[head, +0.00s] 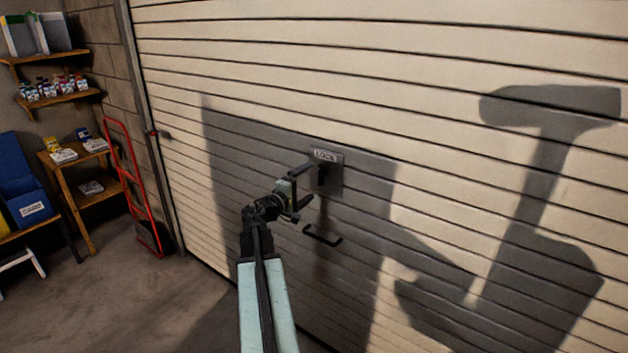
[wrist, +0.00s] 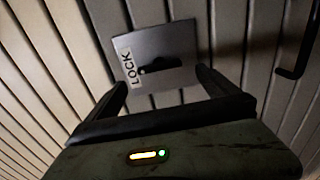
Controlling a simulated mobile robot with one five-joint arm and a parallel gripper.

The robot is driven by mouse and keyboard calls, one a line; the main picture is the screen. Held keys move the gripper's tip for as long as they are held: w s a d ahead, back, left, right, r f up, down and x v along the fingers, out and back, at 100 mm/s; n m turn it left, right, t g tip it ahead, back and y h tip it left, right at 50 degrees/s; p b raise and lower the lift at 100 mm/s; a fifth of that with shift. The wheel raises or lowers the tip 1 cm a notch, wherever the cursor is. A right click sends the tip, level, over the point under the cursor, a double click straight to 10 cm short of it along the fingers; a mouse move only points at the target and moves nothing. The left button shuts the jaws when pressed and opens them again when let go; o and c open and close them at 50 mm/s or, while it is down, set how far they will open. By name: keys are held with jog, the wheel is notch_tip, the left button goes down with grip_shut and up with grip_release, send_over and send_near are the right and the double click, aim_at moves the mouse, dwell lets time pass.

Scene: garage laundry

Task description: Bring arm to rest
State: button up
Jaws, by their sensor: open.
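My gripper (head: 306,187) is open and empty in the head view, at the end of my extended arm. Its fingertips point at a grey lock plate (head: 331,158) on the closed garage door. In the wrist view, the two dark fingers (wrist: 160,82) are spread apart below and to either side of the plate (wrist: 178,47). The plate carries a white LOCK label (wrist: 126,67) and a dark knob or handle (wrist: 158,66) at its middle. I cannot tell whether the fingertips touch the plate.
The ribbed garage door (head: 440,60) fills the right side. A black pull handle (head: 322,236) sits just below my gripper. A red hand truck (head: 133,185), a wooden shelf stand (head: 70,185) and a blue bin (head: 25,185) stand at the left. The floor (head: 110,300) between is clear.

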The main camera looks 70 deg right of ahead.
jog(key=shift+v, duration=1.35)
